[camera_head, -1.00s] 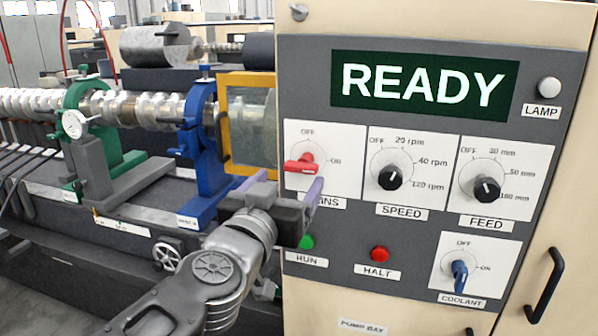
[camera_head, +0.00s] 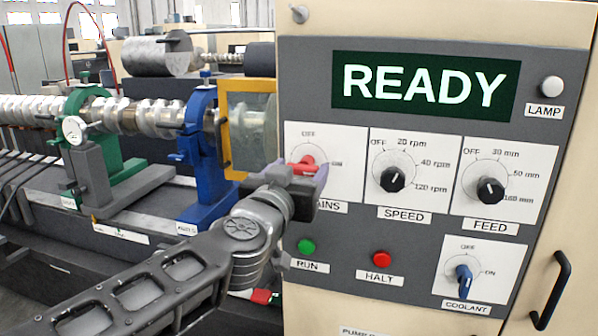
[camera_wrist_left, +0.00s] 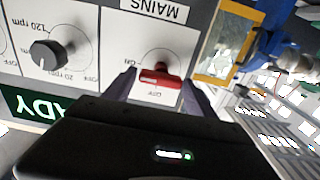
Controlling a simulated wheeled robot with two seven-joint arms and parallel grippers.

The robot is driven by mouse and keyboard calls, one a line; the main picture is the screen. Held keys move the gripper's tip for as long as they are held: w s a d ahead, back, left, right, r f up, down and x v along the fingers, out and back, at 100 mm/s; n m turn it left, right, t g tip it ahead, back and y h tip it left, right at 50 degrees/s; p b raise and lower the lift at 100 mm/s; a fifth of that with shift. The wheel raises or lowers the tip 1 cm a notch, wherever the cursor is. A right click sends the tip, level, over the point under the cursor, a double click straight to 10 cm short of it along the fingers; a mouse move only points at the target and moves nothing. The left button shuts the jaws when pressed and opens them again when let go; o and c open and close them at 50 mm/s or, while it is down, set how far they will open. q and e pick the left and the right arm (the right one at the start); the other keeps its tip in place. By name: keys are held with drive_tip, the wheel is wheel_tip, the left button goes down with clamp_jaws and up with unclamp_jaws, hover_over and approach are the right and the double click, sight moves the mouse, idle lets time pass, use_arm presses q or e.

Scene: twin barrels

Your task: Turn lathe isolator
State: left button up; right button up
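The lathe isolator is a red-handled rotary switch (camera_head: 306,165) on a white plate marked OFF and ON, above a partly covered MAINS label. Its red handle lies about crosswise on the plate. My left gripper (camera_head: 297,174) is in front of the switch and hides its lower part. In the left wrist view, upside down, the red handle (camera_wrist_left: 160,77) lies between the two spread fingers of my left gripper (camera_wrist_left: 158,88), with a gap visible on each side. The gripper is open. My right gripper is in neither view.
SPEED (camera_head: 397,178) and FEED (camera_head: 490,189) knobs sit to the right. RUN (camera_head: 306,246) and HALT (camera_head: 381,259) buttons and the blue COOLANT switch (camera_head: 463,277) are below. A yellow-framed guard (camera_head: 225,140) stands close left. The display (camera_head: 425,85) reads READY.

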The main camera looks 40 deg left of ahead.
use_arm(q)
drive_tip(key=c, duration=1)
drive_tip(key=shift+n, duration=0.4)
drive_tip(key=n, duration=0.3)
drive_tip(key=shift+a, duration=0.1)
drive_tip(key=n, duration=0.4)
drive_tip(key=shift+f+n, duration=0.1)
drive_tip(key=shift+n, duration=0.2)
drive_tip(key=n, duration=0.4)
drive_tip(key=shift+f+n+b, duration=0.1)
drive_tip(key=shift+n+b, duration=0.2)
drive_tip(key=n, duration=0.5)
drive_tip(key=shift+a+b, duration=0.1)
drive_tip(key=shift+b, duration=0.25)
drive_tip(key=shift+f, duration=0.1)
